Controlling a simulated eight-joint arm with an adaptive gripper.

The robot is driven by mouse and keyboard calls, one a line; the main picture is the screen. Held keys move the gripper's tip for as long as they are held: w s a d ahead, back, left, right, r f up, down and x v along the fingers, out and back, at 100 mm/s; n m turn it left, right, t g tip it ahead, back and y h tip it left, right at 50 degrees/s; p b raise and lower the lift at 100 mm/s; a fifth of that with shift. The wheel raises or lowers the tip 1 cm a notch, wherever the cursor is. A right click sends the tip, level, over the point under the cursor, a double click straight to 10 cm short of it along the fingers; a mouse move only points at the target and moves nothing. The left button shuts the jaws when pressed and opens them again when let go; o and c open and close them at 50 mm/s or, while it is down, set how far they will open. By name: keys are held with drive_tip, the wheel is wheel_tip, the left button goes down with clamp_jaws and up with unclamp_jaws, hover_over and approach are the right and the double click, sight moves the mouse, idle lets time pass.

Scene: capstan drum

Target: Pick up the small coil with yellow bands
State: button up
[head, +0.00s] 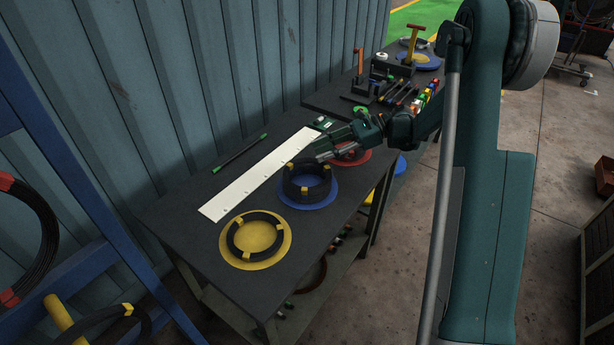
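A black coil with yellow bands (306,188) stands on a blue disc (325,201) near the middle of the table; it is the taller and narrower one. A flatter, wider black ring with yellow bands (236,249) lies on a yellow disc (262,260) at the table's near end. My gripper (322,151) is just behind and above the coil on the blue disc, with its fingers pointing left. The fingers look apart from the coil, but their spread is too small to judge. Nothing shows held in them. A red disc (362,158) lies partly hidden under my gripper.
A long white strip (250,182) and a dark rod with green ends (240,153) lie on the table (180,217) by the corrugated wall. A second table behind holds tools and blocks. A blue rack with cable coils (38,240) stands at left.

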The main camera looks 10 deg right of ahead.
sight(302, 160)
drive_tip(key=shift+x, duration=1.3)
drive_tip(key=shift+b+x, duration=0.95)
drive_tip(key=shift+x, duration=1.65)
drive_tip(key=shift+s, duration=0.1)
clamp_jaws()
